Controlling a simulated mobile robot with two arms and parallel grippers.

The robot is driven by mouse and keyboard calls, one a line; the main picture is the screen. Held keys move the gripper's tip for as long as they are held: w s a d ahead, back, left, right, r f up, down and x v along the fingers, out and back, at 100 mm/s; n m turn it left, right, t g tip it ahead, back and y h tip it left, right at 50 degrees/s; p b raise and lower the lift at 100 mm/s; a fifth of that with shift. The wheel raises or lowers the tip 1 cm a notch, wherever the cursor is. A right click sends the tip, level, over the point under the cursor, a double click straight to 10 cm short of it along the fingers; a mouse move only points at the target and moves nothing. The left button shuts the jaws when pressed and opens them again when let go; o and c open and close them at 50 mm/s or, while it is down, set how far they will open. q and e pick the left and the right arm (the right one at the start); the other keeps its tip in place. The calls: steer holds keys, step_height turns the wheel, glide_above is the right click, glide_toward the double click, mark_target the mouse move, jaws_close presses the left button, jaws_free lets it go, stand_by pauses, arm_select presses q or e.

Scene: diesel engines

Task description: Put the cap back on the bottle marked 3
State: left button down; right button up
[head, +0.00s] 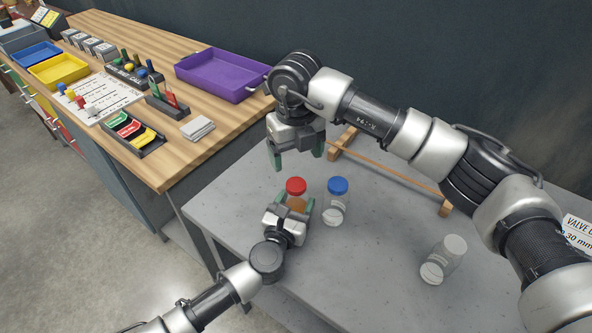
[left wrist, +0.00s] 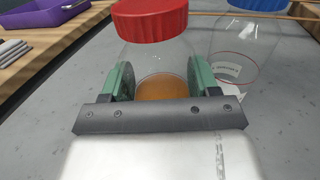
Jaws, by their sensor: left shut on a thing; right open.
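A clear bottle with amber contents (head: 297,203) stands on the grey table with a red cap (head: 296,186) on its top. My left gripper (head: 294,206) is shut around its body. In the left wrist view the red cap (left wrist: 150,18) is above the green fingers, and amber contents (left wrist: 162,88) show between them. A clear bottle with a blue cap (head: 335,212) stands just right of it. A third bottle with a whitish cap (head: 440,263) stands farther right. Number marks are too small to read. My right gripper (head: 296,158) is open and empty above and behind the red-capped bottle.
A wooden rack with a long rod (head: 385,172) lies behind the bottles, partly under my right arm. A wooden bench at left holds a purple tray (head: 222,72), a yellow tray (head: 58,70) and other items. The grey table between the blue-capped and whitish-capped bottles is clear.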

step_height(320, 180, up, 4)
steer(key=shift+f, duration=0.1)
arm_select(q)
steer(key=shift+c, duration=0.9)
jaws_free()
steer(key=shift+s, duration=0.1)
steer(key=b+v, duration=0.1)
steer(key=v, duration=0.9)
steer(key=shift+s+a, duration=0.15)
steer(key=shift+s, duration=0.15)
arm_select(e)
steer(key=shift+f, duration=0.45)
